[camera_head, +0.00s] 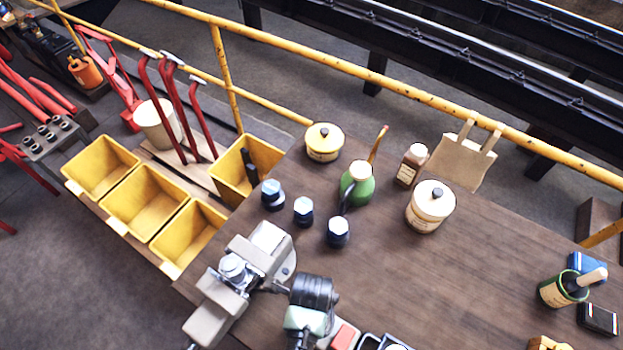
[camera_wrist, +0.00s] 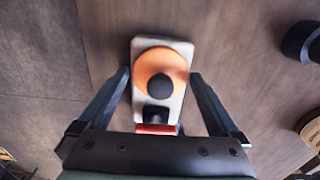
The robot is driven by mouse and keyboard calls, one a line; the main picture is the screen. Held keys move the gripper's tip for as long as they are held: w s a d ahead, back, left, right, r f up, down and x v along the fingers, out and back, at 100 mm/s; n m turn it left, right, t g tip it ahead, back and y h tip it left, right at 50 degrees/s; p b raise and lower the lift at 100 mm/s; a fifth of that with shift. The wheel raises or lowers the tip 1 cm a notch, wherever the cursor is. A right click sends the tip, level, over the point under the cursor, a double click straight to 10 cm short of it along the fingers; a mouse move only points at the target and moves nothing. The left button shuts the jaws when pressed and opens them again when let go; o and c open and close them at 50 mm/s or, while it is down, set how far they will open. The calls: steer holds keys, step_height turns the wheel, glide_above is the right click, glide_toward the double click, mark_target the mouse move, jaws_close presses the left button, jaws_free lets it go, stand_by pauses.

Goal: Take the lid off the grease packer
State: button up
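In the wrist view, an orange disc (camera_wrist: 163,66) with a black knob in its middle sits on a pale grey plate-like body (camera_wrist: 177,46) with rounded corners. It may be the grease packer with its lid; I cannot tell for sure. My gripper (camera_wrist: 159,73) is open, with one dark finger on each side of this piece, seen from above. I cannot tell how high the fingers are or whether they touch it. In the head view, two lidded pots with black knobs stand on the bench: a yellow one (camera_head: 323,148) and a cream one (camera_head: 427,214). My gripper is not recognisable there.
Yellow bins (camera_head: 145,205) stand at left. A yellow rail (camera_head: 380,76) runs behind. Bare bench lies right of centre.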

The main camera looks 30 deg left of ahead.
steer(key=c, duration=0.9)
steer(key=shift+r, duration=0.1)
steer(key=shift+c, duration=0.2)
